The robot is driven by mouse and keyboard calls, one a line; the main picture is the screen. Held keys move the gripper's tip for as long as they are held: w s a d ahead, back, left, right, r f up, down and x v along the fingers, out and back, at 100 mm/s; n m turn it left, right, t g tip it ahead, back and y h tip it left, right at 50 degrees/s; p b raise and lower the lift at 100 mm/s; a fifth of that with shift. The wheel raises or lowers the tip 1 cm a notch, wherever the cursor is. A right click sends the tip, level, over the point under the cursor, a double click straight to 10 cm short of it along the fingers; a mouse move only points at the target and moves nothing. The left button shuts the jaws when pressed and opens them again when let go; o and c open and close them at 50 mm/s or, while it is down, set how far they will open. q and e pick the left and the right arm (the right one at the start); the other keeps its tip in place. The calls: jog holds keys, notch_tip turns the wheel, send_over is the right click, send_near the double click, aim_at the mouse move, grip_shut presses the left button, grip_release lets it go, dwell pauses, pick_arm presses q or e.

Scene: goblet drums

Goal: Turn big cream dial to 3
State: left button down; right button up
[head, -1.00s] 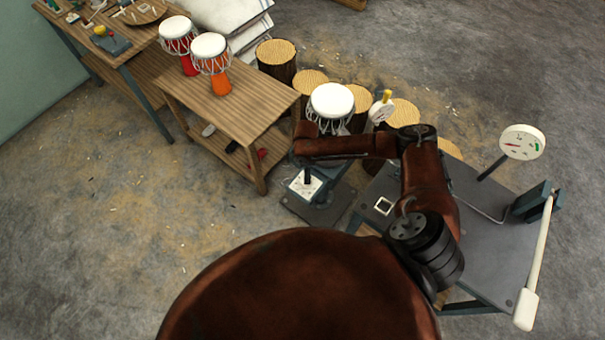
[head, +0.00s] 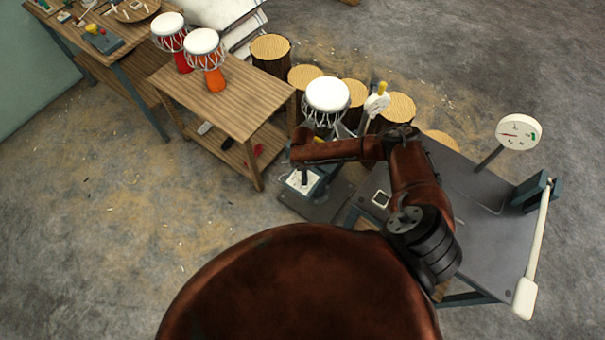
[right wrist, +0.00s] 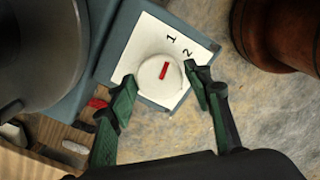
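The big cream dial (right wrist: 159,80) is in the right wrist view, round with a red pointer mark. It sits on a white plate (right wrist: 137,46) printed with 1 and 2, on a blue-grey box. The mark points roughly toward the 1; no 3 is visible. My right gripper (right wrist: 160,99) is open, with green-padded fingers on the left and right of the dial; I cannot tell whether they touch it. In the head view the white plate (head: 293,181) shows below my right forearm, which hides much of the box. My left gripper is not in view.
A dark metal table (head: 460,225) with a gauge (head: 518,132) and a long cream-handled lever (head: 540,235) stands at right. A drum (head: 327,95) stands behind my forearm, near log stumps (head: 270,55). A wooden bench (head: 222,100) holds two drums at left.

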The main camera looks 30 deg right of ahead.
jog(key=c, duration=0.8)
jog(key=shift+o, duration=0.2)
jog(key=shift+m+p, duration=0.35)
jog(key=shift+m, duration=0.05)
jog(key=shift+r+m+p, duration=0.1)
jog(key=shift+m+p, duration=0.4)
jog(key=m+p, duration=0.4)
jog(key=m, duration=0.1)
jog(key=shift+a, duration=0.1)
jog(key=m+p, duration=0.3)
jog(key=m, duration=0.1)
jog(key=shift+m, duration=0.4)
pick_arm(q)
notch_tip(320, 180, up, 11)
jog(key=p, duration=0.2)
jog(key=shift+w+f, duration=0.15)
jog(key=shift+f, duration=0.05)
pick_arm(e)
jog(key=m, duration=0.4)
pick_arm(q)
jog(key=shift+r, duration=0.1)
pick_arm(e)
jog(key=shift+m, duration=0.3)
